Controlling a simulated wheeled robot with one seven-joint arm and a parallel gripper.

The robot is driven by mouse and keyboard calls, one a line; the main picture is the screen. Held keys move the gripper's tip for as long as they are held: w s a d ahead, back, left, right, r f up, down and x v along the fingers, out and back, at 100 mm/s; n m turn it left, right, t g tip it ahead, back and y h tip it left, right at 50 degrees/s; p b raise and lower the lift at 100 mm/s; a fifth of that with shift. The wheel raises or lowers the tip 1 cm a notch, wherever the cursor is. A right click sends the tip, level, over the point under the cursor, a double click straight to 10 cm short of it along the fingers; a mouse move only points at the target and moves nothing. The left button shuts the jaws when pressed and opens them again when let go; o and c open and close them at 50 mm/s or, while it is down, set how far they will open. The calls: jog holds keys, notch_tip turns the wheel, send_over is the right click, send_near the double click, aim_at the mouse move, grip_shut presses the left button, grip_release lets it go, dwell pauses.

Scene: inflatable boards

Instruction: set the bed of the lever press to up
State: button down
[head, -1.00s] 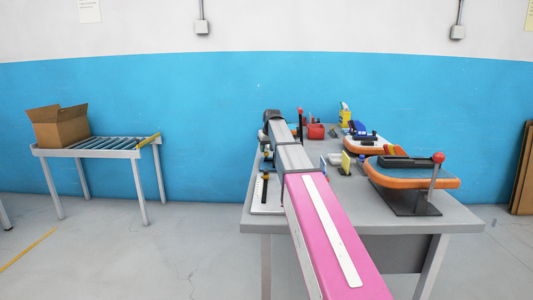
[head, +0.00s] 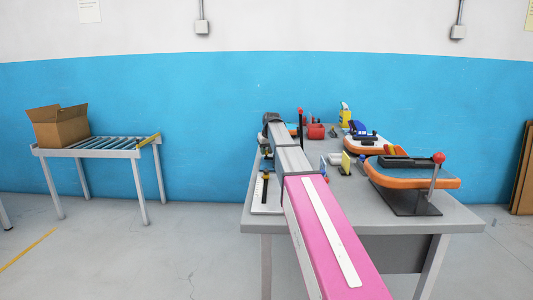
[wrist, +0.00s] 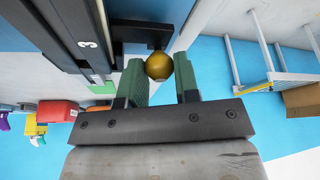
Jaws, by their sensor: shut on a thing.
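In the wrist view my gripper (wrist: 160,80) has its two green fingers on either side of a brass ball knob (wrist: 159,65), shut on it. The knob sits beside a black bracket (wrist: 140,32) next to a dark upright part marked "3" (wrist: 88,44). I take these to be parts of the lever press, but cannot be sure. In the head view my arm reaches over the left side of the bench and hides most of what it holds. A thin black lever with a red tip (head: 300,112) stands just right of the arm's far end.
The grey bench (head: 455,222) carries an orange-edged board on a black stand with a red-knobbed lever (head: 438,160). A roller table (head: 100,146) with an open carton (head: 60,127) stands at left.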

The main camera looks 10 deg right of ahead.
jog(key=c, duration=1.1)
grip_release()
jog(key=shift+r, duration=0.3)
jog(key=shift+c, duration=0.2)
jog(key=a+v, duration=0.1)
jog(key=v, duration=0.9)
jog(key=shift+s+d+r, duration=0.2)
jog(key=shift+d+r, duration=0.15)
jog(key=shift+d, duration=0.15)
